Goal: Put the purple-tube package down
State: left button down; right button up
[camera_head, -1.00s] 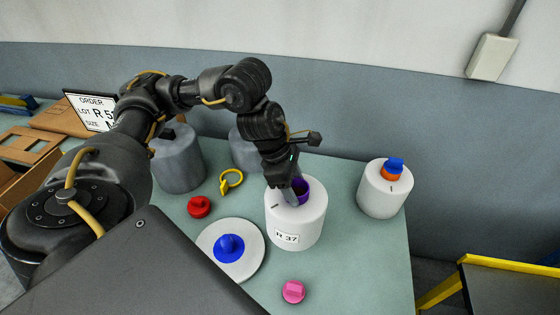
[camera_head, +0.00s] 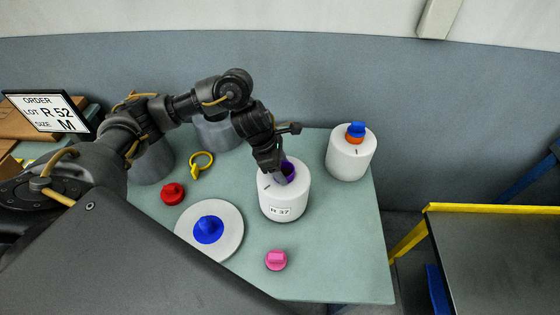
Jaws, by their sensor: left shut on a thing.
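The purple-tube package (camera_head: 286,205) is a white bobbin with a purple tube (camera_head: 289,170) in its top and a label reading R 37. It stands upright, and it looks to be at or just above the green table (camera_head: 330,255); I cannot tell whether it touches. My left gripper (camera_head: 281,179) reaches down from above and is shut on the package at the purple tube. The gripper hides part of the tube. My right gripper is not in view.
A white bobbin (camera_head: 348,160) with an orange tube and blue plug stands to the right. A white disc (camera_head: 236,245) with a blue knob (camera_head: 208,229), a pink plug (camera_head: 276,260), a red plug (camera_head: 172,194) and a yellow ring (camera_head: 201,163) lie nearby. Grey bobbins stand behind my arm.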

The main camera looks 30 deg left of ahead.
pick_arm(q)
jog(key=shift+w+f, duration=0.1)
jog(key=shift+f, duration=0.4)
jog(key=shift+f, duration=0.15)
jog(key=c, duration=0.5)
grip_release()
